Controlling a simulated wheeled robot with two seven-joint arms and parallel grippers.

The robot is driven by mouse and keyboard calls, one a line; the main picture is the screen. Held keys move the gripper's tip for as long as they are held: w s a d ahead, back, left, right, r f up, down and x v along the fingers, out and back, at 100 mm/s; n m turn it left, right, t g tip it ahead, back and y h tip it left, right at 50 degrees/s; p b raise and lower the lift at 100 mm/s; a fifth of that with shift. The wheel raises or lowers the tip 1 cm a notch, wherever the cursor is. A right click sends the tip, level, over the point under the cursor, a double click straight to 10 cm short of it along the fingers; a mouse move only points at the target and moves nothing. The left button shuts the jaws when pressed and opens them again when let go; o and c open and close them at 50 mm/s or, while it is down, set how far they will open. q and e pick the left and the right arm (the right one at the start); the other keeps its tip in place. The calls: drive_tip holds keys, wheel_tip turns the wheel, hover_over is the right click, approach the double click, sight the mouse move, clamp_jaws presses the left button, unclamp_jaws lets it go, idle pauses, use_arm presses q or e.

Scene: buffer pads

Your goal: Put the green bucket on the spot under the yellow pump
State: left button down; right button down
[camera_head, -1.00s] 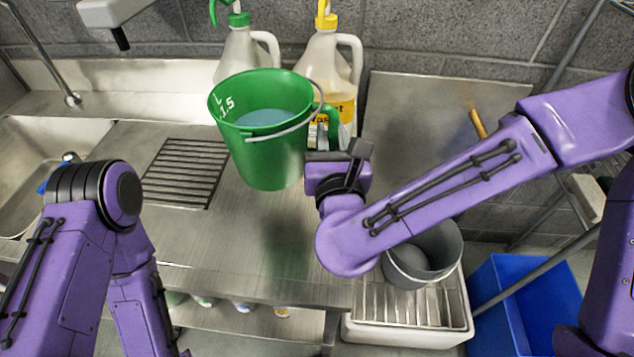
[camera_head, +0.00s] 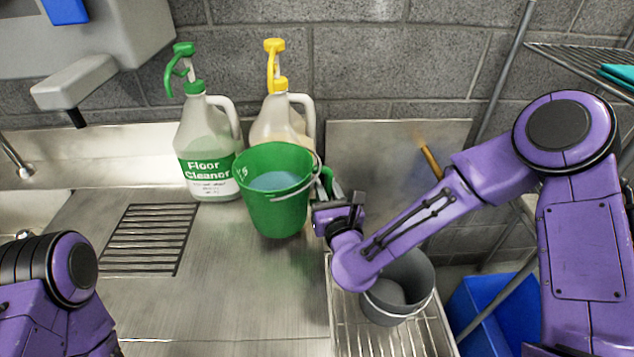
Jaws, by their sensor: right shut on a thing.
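The green bucket (camera_head: 275,215) has bluish liquid in it and a light wire handle. It hangs upright or slightly tilted in front of the yellow-pump jug (camera_head: 284,122), hiding that jug's lower part and the counter just below it. My right gripper (camera_head: 325,195) is shut on the bucket's right side. I cannot tell whether the bucket's base touches the counter. The yellow pump (camera_head: 275,65) sits on top of its jug. My left arm shows at the lower left, but its gripper is out of the picture.
A floor cleaner jug with a green pump (camera_head: 207,150) stands left of the bucket. A slotted drain (camera_head: 150,238) lies on the counter (camera_head: 235,290). A grey bucket (camera_head: 398,290) stands on a rack at right, under my right forearm. A blue bin (camera_head: 495,310) is lower right.

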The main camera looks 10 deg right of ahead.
drive_tip(key=shift+w+d+f, duration=0.2)
drive_tip(key=shift+w+d, duration=0.05)
wheel_tip(320, 180, down, 2)
drive_tip(key=shift+d+f+p, duration=0.1)
drive_tip(key=shift+f+p, duration=0.15)
drive_tip(key=shift+p, duration=0.25)
drive_tip(key=shift+f, duration=0.45)
drive_tip(key=shift+f, duration=0.1)
drive_tip(key=c, duration=1)
unclamp_jaws()
drive_tip(key=shift+f, duration=0.1)
drive_tip(key=s+b, duration=0.1)
drive_tip(key=s, duration=1.1)
drive_tip(key=shift+s, duration=0.1)
